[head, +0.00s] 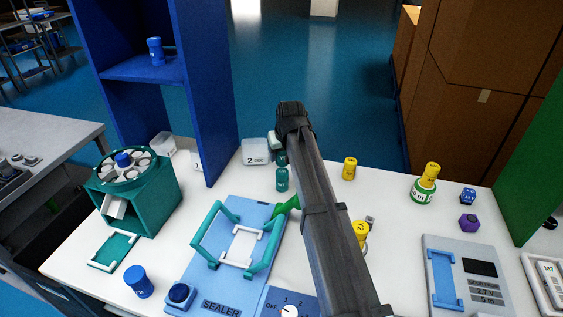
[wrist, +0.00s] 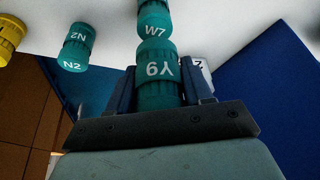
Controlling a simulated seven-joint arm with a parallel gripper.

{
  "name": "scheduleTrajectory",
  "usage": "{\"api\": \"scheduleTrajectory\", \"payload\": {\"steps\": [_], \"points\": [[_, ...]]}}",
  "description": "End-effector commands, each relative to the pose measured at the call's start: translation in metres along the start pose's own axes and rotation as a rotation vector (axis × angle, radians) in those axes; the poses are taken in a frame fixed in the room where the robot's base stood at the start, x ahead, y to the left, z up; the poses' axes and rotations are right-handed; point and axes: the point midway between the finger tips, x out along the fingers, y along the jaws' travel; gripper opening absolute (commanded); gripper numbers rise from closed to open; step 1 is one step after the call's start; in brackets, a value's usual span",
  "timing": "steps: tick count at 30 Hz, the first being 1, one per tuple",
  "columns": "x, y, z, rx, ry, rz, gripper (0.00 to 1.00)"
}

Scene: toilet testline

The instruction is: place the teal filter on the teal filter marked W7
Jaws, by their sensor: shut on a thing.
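My gripper (wrist: 160,75) is shut on a teal filter marked Y9 (wrist: 158,92), whose marking is upside down in the wrist view. The teal filter marked W7 (wrist: 154,24) is in line with it at the top of that view, partly cut off. In the head view the held filter (head: 282,157) shows beside my arm, above a standing teal filter (head: 282,180) that seems to be W7. I cannot tell whether the two touch. Another teal filter, marked N2 (wrist: 75,48), stands apart at the left of the wrist view.
A white "2 sec" box (head: 255,151) stands close to the left of the held filter. A blue shelf (head: 210,90) rises farther left. The sealer (head: 228,285) with teal handles lies in front. A yellow filter (head: 349,168) stands right of my arm.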

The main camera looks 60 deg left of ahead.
Motion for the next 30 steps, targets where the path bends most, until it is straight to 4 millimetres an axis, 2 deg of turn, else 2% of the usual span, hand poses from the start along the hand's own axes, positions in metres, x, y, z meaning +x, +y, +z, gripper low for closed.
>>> {"api": "scheduleTrajectory", "payload": {"steps": [8, 20, 21, 28, 30], "points": [[0.029, 0.0, 0.012, 0.0, -0.001, 0.0, 0.18], [0.032, 0.0, 0.014, 0.0, -0.001, 0.0, 0.18], [0.033, 0.0, 0.014, 0.0, -0.001, 0.0, 0.52], [0.032, 0.0, 0.014, 0.0, -0.001, 0.0, 0.74], [0.032, 0.0, 0.014, 0.0, -0.001, 0.0, 0.76]]}}
